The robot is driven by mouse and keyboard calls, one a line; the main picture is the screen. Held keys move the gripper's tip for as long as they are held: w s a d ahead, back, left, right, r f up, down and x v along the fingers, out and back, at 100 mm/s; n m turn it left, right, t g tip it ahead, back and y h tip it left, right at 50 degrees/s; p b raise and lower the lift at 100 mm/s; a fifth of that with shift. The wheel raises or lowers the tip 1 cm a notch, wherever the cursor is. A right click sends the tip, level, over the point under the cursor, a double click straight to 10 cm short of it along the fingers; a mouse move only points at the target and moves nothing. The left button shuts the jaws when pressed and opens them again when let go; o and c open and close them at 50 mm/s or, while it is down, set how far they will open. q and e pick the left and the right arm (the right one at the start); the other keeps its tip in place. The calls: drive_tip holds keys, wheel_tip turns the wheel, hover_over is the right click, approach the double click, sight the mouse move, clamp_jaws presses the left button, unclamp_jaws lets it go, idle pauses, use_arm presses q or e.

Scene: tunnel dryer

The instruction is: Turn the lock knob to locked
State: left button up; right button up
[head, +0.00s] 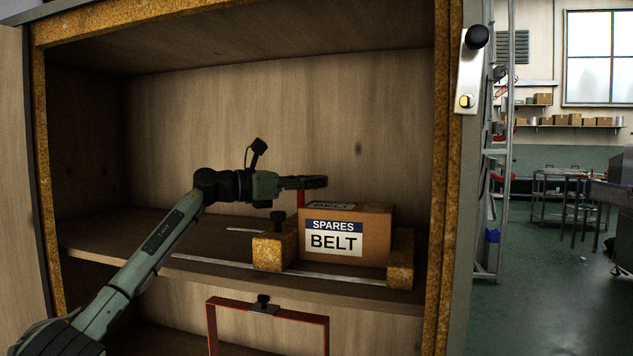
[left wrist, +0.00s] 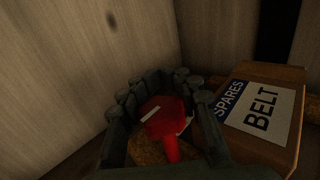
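A red post-like piece (head: 300,196) stands behind the left end of the SPARES BELT box. It also shows in the left wrist view (left wrist: 170,147), with a wider red head and white marks. It may be the lock knob, but I cannot tell. My left gripper (head: 318,182) is level above the box's back left corner. In the left wrist view its fingers (left wrist: 172,80) lie around the red piece; whether they press on it is unclear. A black knob (head: 477,37) sits on a pale plate (head: 468,75) with a yellow spot, far right of my gripper. My right gripper is out of view.
The cardboard box (head: 376,226) stands close to the left gripper, between two rough brown blocks (head: 268,252) on the shelf (head: 180,250). A small black knob (head: 277,216) tops the left block. A red frame (head: 268,309) stands below. The shelf's left part is clear.

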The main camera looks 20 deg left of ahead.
use_arm(q)
drive_tip(key=o, duration=0.5)
drive_tip(key=v, duration=1.2)
